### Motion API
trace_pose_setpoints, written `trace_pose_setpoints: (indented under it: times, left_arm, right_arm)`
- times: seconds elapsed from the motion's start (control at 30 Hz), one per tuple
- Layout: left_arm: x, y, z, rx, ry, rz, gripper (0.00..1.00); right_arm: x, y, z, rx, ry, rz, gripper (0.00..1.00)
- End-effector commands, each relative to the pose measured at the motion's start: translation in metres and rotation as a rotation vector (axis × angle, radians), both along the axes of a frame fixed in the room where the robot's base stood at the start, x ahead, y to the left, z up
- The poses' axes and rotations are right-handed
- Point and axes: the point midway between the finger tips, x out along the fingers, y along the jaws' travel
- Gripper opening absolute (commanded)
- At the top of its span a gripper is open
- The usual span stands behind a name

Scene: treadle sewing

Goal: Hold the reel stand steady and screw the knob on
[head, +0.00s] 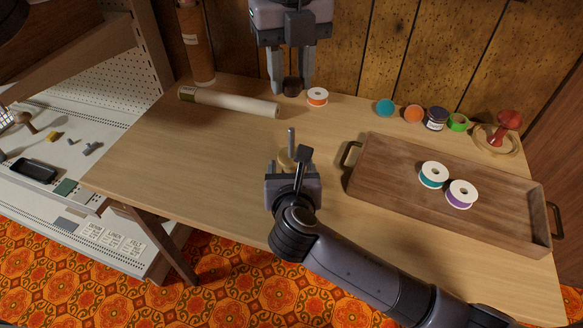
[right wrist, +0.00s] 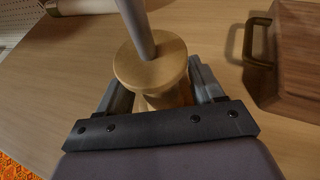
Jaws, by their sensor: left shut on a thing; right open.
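The reel stand (head: 285,162) is a pale wooden base with an upright grey metal rod on the near middle of the table. It also shows in the right wrist view (right wrist: 150,65), where its round top hides part of its lower body. My right gripper (right wrist: 160,95) is open, with one finger on each side of the stand; whether they touch it is unclear. My left gripper (head: 291,84) is at the back of the table, pointing down and shut on a small dark knob (head: 292,87). The knob is well apart from the rod; whether it touches the table is unclear.
A white-and-orange spool (head: 317,96) stands just right of the left gripper. A pale roll (head: 230,102) lies to its left. A wooden tray (head: 390,180) with two spools is on the right. Several small items, including a green tape (head: 458,122), line the back right.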

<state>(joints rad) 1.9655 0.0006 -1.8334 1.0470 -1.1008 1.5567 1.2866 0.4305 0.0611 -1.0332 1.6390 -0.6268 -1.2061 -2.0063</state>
Motion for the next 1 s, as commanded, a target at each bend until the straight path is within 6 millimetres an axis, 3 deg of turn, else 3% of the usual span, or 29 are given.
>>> trace_pose_setpoints:
  times: [0.17,0.2,0.4,0.57,0.83,1.0]
  left_arm:
    - [0.0,0.0,0.0,0.0,0.0,0.0,0.06]
    - [0.0,0.0,0.0,0.0,0.0,0.0,0.06]
    - [0.0,0.0,0.0,0.0,0.0,0.0,0.06]
    - [0.0,0.0,-0.004,0.001,0.001,0.0,0.06]
    - [-0.001,0.0,-0.041,0.001,0.004,-0.001,0.06]
    - [0.0,0.0,-0.05,-0.001,0.0,0.0,0.06]
  right_arm:
    - [0.0,0.0,0.0,0.0,0.0,0.0,0.67]
    - [0.0,0.0,0.0,0.0,0.0,0.0,0.6]
    - [0.0,0.0,0.0,0.0,0.0,0.0,0.0]
    - [0.0,0.0,0.0,0.0,0.0,0.001,0.0]
    - [0.0,0.0,0.001,0.0,-0.001,0.001,0.0]
    - [0.0,0.0,0.001,0.0,-0.001,0.0,0.0]
